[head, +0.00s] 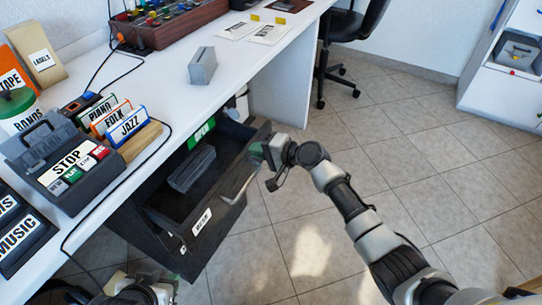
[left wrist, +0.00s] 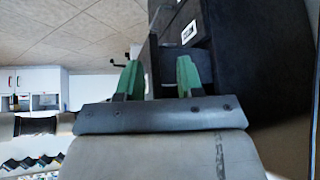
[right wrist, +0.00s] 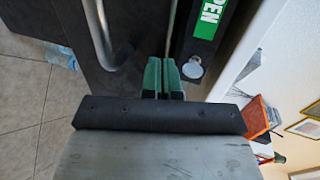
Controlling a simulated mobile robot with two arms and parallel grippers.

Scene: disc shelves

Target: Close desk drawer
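The dark desk drawer (head: 150,222) is pulled out below the white desk, with a grey box (head: 192,170) inside. Its front has a pale bar handle (head: 240,188) and a white label. My right gripper (head: 262,152) is at the right end of the drawer front. In the right wrist view, its green fingers (right wrist: 163,75) are nearly together beside the drawer front's edge and the bar handle (right wrist: 102,35); whether they touch the drawer is unclear.
The white desk (head: 165,85) holds a keypad box (head: 65,165), PIANO, FOLK and JAZZ cards, a grey block (head: 202,66) and a mixer. A green sign (head: 202,132) is inside the desk opening. Open tiled floor lies to the right, with a black chair (head: 352,25) farther back.

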